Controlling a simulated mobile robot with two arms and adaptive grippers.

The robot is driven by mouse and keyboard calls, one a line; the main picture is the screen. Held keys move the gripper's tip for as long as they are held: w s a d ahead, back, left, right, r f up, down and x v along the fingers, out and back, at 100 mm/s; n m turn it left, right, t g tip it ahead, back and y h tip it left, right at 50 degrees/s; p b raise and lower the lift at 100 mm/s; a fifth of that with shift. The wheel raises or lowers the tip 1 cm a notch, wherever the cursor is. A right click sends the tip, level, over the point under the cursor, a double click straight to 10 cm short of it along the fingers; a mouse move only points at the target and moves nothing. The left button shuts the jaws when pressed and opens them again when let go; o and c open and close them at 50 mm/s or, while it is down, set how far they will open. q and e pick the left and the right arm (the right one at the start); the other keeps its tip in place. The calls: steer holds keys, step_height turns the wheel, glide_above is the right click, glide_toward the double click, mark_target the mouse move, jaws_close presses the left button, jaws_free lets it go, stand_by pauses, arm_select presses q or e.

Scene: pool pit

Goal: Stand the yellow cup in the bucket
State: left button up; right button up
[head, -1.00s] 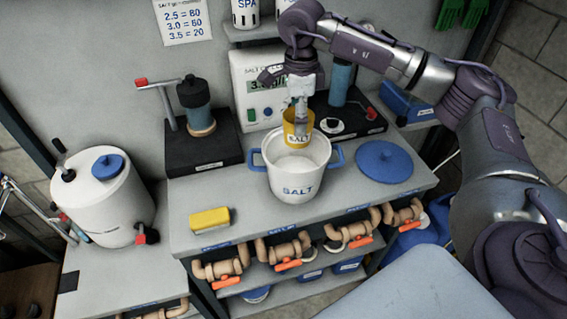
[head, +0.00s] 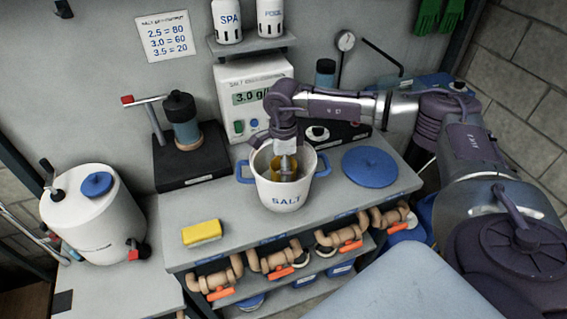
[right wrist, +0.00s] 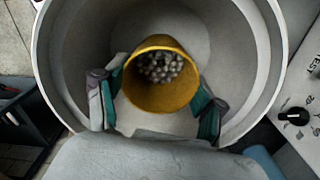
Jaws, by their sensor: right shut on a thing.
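The white bucket (head: 291,196), labelled SALT and with blue handles, stands on the grey bench. The yellow cup (head: 276,171) is inside the bucket, below the rim and mostly hidden by my right gripper (head: 287,174) in the head view. In the right wrist view, my right gripper (right wrist: 158,92) has a finger on each side of the yellow cup (right wrist: 160,101) and is shut on it. The cup's mouth faces the camera, and it holds grey pellets (right wrist: 160,67). Whether its base touches the bucket floor cannot be told. My left gripper is not in view.
A blue lid (head: 369,166) lies right of the bucket. A yellow sponge (head: 202,232) lies to the front left. A salt meter (head: 252,97) stands behind, and a pump on a black base (head: 190,165) stands to the left.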

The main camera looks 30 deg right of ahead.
steer(key=shift+f+b, duration=0.25)
steer(key=shift+b, duration=0.05)
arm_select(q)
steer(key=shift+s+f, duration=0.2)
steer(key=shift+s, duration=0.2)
arm_select(e)
steer(key=o, duration=1.2)
steer(key=shift+r, duration=0.1)
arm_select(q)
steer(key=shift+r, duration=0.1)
arm_select(e)
steer(key=shift+r, duration=0.1)
steer(key=shift+r, duration=0.2)
arm_select(q)
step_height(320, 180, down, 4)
steer(key=b, duration=0.3)
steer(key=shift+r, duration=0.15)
arm_select(e)
step_height(320, 180, up, 12)
steer(key=shift+f, duration=0.1)
